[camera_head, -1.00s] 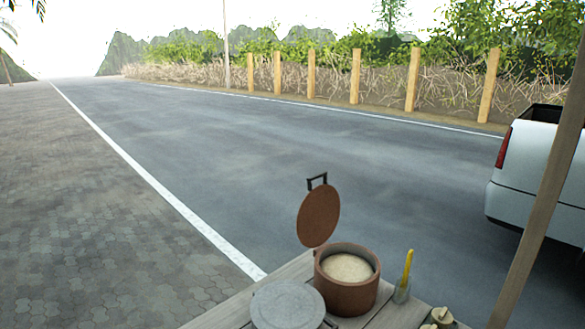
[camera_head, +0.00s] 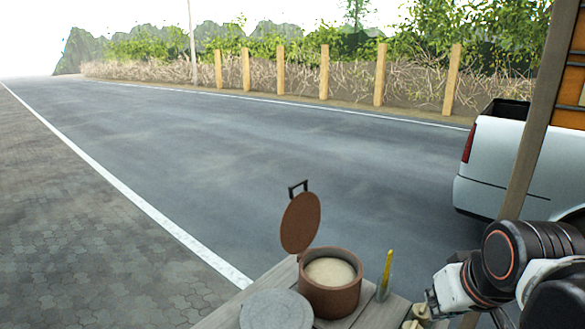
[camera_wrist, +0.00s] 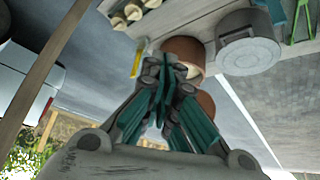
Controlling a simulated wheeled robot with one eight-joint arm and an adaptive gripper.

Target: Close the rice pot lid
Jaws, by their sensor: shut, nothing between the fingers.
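The rice pot (camera_head: 330,297) is a round brown clay pot on the wooden table, filled with pale rice (camera_head: 330,271). Its brown lid (camera_head: 300,224) stands open, tilted up at the pot's back left, with a dark handle (camera_head: 298,187) on its outer side. In the wrist view, the pot (camera_wrist: 180,46) and lid (camera_wrist: 207,104) show upside down, partly hidden behind my fingers. My gripper (camera_wrist: 163,80) has teal fingers closed together and empty. It appears apart from the lid. In the head view my arm is at the lower right, and the fingertips cannot be made out.
A grey round lidded vessel (camera_head: 276,311) stands left of the pot. A holder with a yellow-handled tool (camera_head: 388,270) stands close on its right. A wooden post (camera_head: 530,130) rises at the right, near my arm. A white pickup (camera_head: 500,165) is parked behind.

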